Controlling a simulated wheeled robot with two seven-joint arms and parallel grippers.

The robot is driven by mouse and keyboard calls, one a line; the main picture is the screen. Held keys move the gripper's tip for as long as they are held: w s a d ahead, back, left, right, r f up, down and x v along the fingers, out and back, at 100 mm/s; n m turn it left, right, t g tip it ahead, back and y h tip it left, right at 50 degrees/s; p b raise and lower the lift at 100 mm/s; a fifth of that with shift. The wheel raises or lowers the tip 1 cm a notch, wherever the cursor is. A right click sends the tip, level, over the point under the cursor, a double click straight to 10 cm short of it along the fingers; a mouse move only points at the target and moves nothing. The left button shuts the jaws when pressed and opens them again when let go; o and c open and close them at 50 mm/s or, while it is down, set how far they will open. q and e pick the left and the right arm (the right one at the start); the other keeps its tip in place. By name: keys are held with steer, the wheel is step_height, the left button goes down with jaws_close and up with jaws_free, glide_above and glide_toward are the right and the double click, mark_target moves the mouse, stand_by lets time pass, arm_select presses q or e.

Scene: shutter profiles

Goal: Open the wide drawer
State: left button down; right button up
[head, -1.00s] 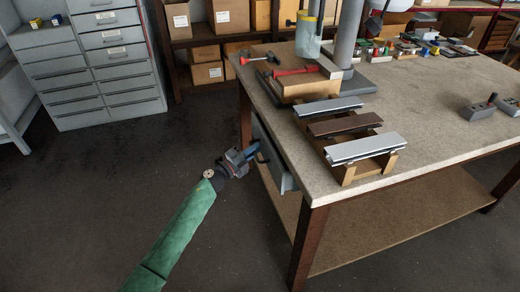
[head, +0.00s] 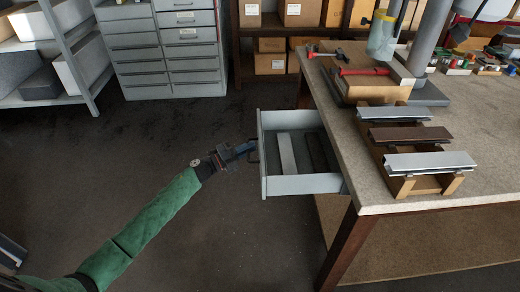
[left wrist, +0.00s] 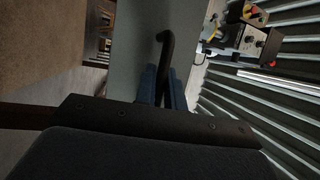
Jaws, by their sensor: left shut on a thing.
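The wide drawer (head: 301,187) is a light grey box under the left side of the workbench, pulled well out. A light grey bar and a dark bar lie inside it. Its dark handle (head: 254,150) is on the front face, at the drawer's left. My left gripper (head: 247,148) is at the handle, shut on it. In the left wrist view the black curved handle (left wrist: 165,48) runs between the blue fingertips, against the drawer's grey front (left wrist: 137,40). My right gripper is not in view.
The workbench (head: 340,125) carries a rack with several metal profiles (head: 430,161), red-handled tools and a machine column. A grey drawer cabinet (head: 165,50) and shelves with boxes stand behind. The floor (head: 140,150) left of the drawer is clear.

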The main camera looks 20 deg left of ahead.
arm_select(q)
steer(key=shift+s+a+f, duration=0.1)
steer(key=shift+s+a, duration=0.1)
steer(key=shift+a, duration=0.3)
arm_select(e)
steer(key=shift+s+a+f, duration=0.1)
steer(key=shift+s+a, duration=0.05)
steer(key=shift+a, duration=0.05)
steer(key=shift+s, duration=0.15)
arm_select(q)
steer(key=c, duration=1.5)
jaws_free()
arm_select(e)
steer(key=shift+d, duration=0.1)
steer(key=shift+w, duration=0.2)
